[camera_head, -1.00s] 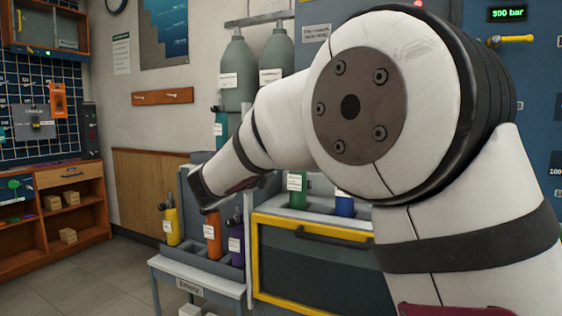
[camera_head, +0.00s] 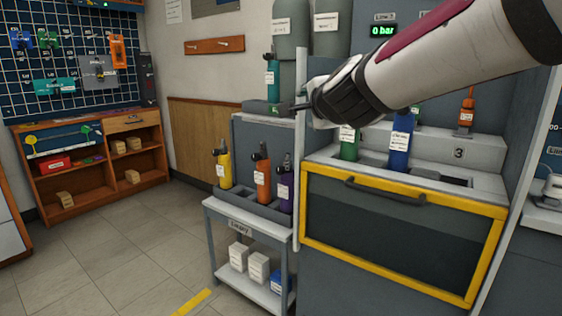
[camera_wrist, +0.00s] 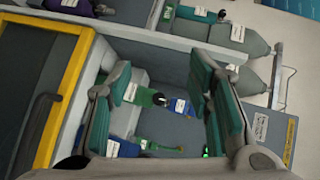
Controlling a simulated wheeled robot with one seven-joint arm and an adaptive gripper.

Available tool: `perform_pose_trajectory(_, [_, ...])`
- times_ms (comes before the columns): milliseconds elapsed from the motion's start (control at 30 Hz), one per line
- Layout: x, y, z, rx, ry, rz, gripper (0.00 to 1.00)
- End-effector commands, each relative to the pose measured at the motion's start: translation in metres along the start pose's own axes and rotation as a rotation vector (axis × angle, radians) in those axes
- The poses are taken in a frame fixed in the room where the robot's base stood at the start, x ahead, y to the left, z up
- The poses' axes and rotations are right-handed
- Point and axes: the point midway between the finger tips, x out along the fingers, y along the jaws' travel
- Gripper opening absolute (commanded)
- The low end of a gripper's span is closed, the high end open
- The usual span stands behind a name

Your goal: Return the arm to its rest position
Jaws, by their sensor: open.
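My gripper (camera_head: 312,100) is at the end of my white arm (camera_head: 440,65), which reaches in from the upper right in the head view. It is in the air in front of the bench, near a grey post. In the wrist view my gripper (camera_wrist: 160,82) has its two green-padded fingers spread apart, with nothing held between them. Beyond the fingers lie a green bottle (camera_wrist: 143,96) and a blue bottle (camera_wrist: 182,106), apart from the pads.
A cart holds a yellow bottle (camera_head: 223,170), an orange bottle (camera_head: 263,180) and a purple bottle (camera_head: 286,190). A yellow-framed cabinet (camera_head: 400,292) stands on the right. A teal bottle (camera_head: 272,78) is behind. The floor (camera_head: 120,250) at left is clear.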

Motion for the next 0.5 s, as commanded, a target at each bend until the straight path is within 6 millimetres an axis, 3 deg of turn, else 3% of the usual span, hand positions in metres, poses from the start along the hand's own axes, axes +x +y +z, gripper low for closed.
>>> perform_pose_trajectory(33, [-0.021, 0.011, 0.004, -0.083, -0.063, 0.04, 0.47])
perform_pose_trajectory(167, [-0.075, 0.057, 0.02, -0.315, -0.238, 0.169, 0.47])
perform_pose_trajectory(267, [-0.123, 0.1, 0.026, -0.489, -0.368, 0.281, 0.47])
perform_pose_trajectory(500, [-0.245, 0.21, 0.019, -0.822, -0.651, 0.576, 0.47])
